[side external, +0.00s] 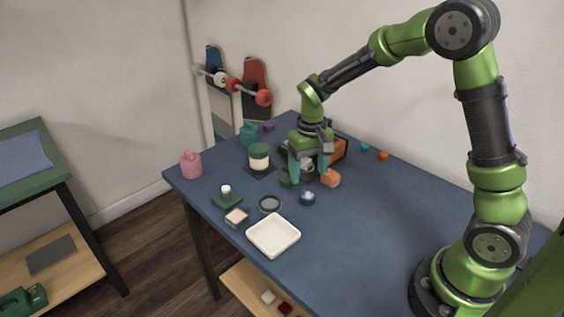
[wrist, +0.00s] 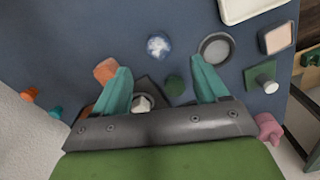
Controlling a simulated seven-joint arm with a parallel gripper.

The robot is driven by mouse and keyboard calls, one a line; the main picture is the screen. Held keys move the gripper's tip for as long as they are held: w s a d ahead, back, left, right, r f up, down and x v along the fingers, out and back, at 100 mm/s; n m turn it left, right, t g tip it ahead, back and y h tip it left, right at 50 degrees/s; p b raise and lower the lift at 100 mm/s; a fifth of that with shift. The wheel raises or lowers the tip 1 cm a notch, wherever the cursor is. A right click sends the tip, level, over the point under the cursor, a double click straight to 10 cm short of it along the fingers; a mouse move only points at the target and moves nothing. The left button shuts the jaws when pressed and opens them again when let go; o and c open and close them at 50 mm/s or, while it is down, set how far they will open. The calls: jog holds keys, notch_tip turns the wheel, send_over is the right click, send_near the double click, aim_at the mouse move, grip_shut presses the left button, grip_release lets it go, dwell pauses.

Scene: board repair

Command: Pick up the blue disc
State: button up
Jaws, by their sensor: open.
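The thing closest to a blue disc is a small round blue-and-white piece (side external: 307,198), lying on the blue tabletop in front of my gripper; it also shows in the wrist view (wrist: 158,45), where it looks mottled. I cannot tell whether it is flat. My gripper (side external: 308,176) has teal fingers, spread apart and pointing down with nothing between them. In the wrist view my gripper (wrist: 160,64) has the round piece just beyond its fingertips, apart from both. A small dark green round piece (wrist: 174,85) lies between the fingers as seen there.
An orange block (side external: 331,179) lies close by my gripper's right finger. A grey round dish (side external: 270,205), a white tray (side external: 273,236), a beige-topped block (side external: 236,217) and a green jar (side external: 259,158) stand nearby. The table's right part is clear.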

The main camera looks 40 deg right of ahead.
aim_at(307, 195)
notch_tip(307, 195, down, 8)
jog(key=shift+w+d, duration=0.1)
jog(key=shift+d, duration=0.05)
dwell(0.3)
jog(key=c, duration=1.1)
jog(key=shift+c, duration=0.2)
jog(key=shift+r, duration=0.1)
